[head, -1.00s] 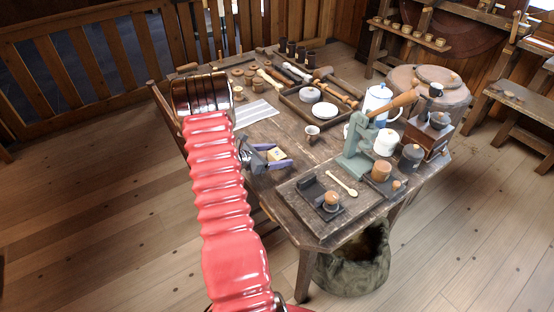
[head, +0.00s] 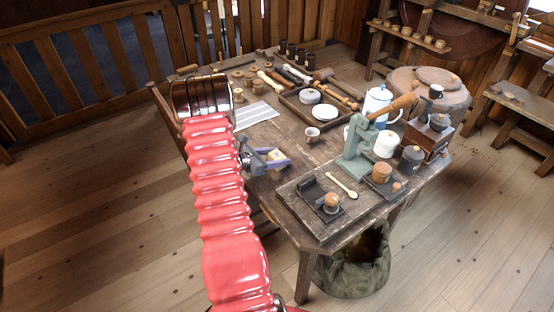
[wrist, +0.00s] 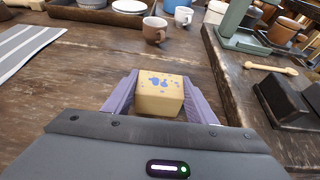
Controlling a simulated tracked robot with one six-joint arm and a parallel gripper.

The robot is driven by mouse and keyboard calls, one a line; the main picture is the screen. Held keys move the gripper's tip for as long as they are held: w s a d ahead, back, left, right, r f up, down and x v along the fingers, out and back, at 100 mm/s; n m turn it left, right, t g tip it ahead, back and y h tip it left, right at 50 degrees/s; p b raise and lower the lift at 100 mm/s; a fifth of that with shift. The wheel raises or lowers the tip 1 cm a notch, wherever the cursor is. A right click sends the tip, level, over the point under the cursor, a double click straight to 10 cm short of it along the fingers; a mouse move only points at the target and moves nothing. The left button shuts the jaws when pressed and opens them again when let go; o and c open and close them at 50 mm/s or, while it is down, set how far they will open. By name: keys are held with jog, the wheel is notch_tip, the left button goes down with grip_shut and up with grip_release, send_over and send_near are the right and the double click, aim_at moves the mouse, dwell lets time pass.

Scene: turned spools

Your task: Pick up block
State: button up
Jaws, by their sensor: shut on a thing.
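The block (wrist: 160,97) is a small pale wooden cube with blue marks on its top face. In the wrist view it sits between the two purple fingers of my gripper (wrist: 161,84), which are shut on its sides. In the head view the block (head: 275,154) shows small between the fingers of my gripper (head: 273,157), near the left front part of the wooden table (head: 283,133). The block is at or close to the tabletop; I cannot tell whether it touches. Its underside is hidden.
A small cup (head: 312,134) stands beyond the block. A striped cloth (head: 257,114) lies to the left. On the right are a raised board (head: 310,222) with a spoon (head: 342,185) and a green press (head: 356,155). A tray (head: 318,124) lies farther back.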

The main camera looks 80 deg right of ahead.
aim_at(277, 155)
jog(key=shift+r, duration=5)
